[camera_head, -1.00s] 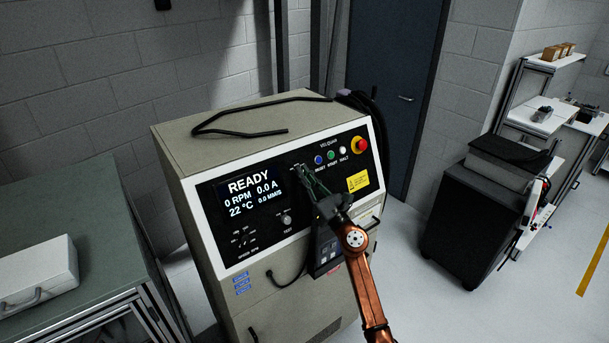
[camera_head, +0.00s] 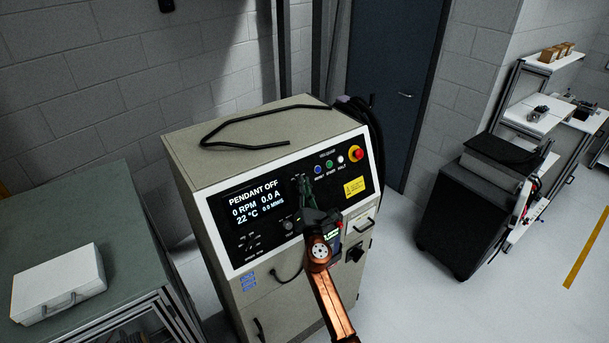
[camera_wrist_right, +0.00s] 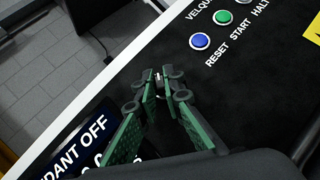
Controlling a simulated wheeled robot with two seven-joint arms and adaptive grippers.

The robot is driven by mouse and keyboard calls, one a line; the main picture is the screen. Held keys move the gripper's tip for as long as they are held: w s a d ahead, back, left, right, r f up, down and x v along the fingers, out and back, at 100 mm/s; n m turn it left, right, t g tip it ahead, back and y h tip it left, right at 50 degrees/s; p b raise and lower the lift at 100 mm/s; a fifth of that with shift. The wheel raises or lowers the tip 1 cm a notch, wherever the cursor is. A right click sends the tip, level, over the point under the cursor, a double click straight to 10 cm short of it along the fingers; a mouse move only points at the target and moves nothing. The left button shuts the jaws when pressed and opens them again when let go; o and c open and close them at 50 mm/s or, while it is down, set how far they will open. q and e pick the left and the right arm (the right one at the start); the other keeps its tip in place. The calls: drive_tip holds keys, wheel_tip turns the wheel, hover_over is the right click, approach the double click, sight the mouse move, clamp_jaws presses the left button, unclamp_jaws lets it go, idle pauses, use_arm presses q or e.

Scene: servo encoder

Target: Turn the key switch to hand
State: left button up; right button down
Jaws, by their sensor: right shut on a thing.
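The key switch (camera_wrist_right: 157,75) is mostly hidden; only a small pale metal bit shows between the fingertips in the wrist view. My right gripper (camera_head: 304,181) is at the black control panel (camera_head: 300,241) on the beige cabinet, and it also shows in the wrist view (camera_wrist_right: 161,79). Its green-padded fingers are shut on the key switch. The switch's position marks cannot be read. The display (camera_head: 256,201) reads "PENDANT OFF", 0 RPM, 0.0 A and 22 °C. My left gripper is not in view.
Blue (camera_head: 318,169), green (camera_head: 329,164) and white (camera_head: 340,159) buttons and a red emergency stop (camera_head: 355,153) are right of the fingers. A knob (camera_head: 288,224) sits lower left. A black cable (camera_head: 240,146) lies on the cabinet top. A white case (camera_head: 60,283) rests on the left bench.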

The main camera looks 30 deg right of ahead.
drive_tip(key=shift+m+g+h+p, duration=0.85)
drive_tip(key=shift+m+p, duration=0.35)
drive_tip(key=shift+m, duration=0.3)
drive_tip(key=c, duration=2)
unclamp_jaws()
drive_tip(key=shift+c, duration=0.2)
drive_tip(key=shift+s+a, duration=0.1)
drive_tip(key=shift+a, duration=0.05)
drive_tip(key=v, duration=1.1)
drive_tip(key=shift+s+a, duration=0.2)
drive_tip(key=shift+s, duration=0.1)
drive_tip(key=shift+d+f, duration=0.1)
drive_tip(key=shift+f, duration=0.05)
